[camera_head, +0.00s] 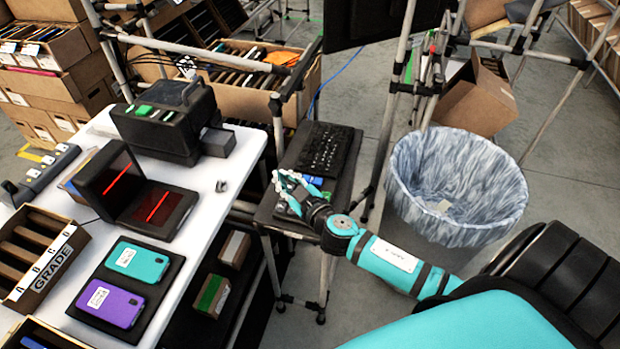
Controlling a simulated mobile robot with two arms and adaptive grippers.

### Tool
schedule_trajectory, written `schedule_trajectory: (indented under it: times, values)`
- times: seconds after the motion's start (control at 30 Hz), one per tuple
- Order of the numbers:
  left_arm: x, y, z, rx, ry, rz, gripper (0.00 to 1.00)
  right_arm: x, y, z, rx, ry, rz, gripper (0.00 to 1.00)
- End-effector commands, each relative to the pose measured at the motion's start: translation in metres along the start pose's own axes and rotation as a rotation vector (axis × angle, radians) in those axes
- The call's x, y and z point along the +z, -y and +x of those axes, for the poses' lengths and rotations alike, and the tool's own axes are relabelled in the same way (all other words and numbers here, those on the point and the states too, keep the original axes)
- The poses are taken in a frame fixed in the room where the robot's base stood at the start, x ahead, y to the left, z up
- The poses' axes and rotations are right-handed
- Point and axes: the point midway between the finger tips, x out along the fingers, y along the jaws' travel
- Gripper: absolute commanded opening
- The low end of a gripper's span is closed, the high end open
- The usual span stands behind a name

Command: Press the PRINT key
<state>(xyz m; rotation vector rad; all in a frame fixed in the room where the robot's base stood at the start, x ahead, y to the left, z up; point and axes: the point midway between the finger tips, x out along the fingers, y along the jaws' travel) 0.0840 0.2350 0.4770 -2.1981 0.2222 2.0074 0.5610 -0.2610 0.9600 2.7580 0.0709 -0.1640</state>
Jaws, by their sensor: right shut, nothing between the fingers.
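A black keyboard (328,148) lies on a small dark stand (347,184) between the white table and the bin. In front of the keyboard are a few coloured keys or pads, with blue (311,181) and green showing; my gripper partly covers them. No lettering is readable, so I cannot tell which one is the PRINT key. My right gripper (281,180) is shut and empty, over the front left part of the stand beside the coloured keys. I cannot tell whether it touches anything. My left gripper is not in view.
The white table (219,215) holds a black printer-like machine (163,122), a scanner with red lines (158,208), a teal phone (137,262) and a purple phone (110,302). A lined bin (459,180) stands right of the stand. Metal frame poles (392,100) rise behind.

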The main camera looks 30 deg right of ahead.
Motion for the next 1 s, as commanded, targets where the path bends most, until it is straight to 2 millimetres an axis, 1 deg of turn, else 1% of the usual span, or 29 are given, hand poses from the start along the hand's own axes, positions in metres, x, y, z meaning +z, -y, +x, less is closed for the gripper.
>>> schedule_trajectory:
  times: [0.03,0.1,0.17,0.2,0.27,0.33,0.4,0.47,0.5,0.6,0.7,0.77,1.0]
  values:
    - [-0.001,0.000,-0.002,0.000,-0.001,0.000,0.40,-0.024,-0.004,0.013,-0.057,-0.091,-0.050,0.00]
    - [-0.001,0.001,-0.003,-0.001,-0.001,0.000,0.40,-0.051,0.000,0.026,-0.184,-0.194,-0.125,0.00]
    - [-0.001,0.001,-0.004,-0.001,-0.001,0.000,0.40,-0.061,0.004,0.033,-0.303,-0.229,-0.195,0.00]
    - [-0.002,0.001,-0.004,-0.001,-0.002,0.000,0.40,-0.061,0.004,0.036,-0.383,-0.225,-0.244,0.00]
    - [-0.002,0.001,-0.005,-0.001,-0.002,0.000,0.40,-0.054,0.000,0.041,-0.491,-0.179,-0.321,0.00]
    - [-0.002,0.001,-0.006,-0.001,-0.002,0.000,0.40,-0.035,-0.017,0.045,-0.585,-0.072,-0.405,0.00]
    - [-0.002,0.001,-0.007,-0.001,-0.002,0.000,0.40,-0.015,-0.039,0.047,-0.635,0.053,-0.465,0.00]
    - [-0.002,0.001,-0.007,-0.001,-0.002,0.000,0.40,-0.002,-0.057,0.047,-0.649,0.141,-0.496,0.00]
    - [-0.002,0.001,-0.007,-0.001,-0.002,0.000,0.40,0.005,-0.068,0.047,-0.650,0.191,-0.511,0.00]
    - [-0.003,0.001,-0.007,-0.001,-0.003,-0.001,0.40,0.017,-0.090,0.046,-0.645,0.285,-0.535,0.00]
    - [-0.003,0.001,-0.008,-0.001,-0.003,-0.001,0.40,0.023,-0.102,0.045,-0.637,0.336,-0.545,0.00]
    - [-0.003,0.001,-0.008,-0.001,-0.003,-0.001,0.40,0.025,-0.106,0.045,-0.633,0.352,-0.549,0.00]
    - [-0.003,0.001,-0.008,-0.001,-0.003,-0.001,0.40,0.027,-0.108,0.044,-0.633,0.362,-0.548,0.00]
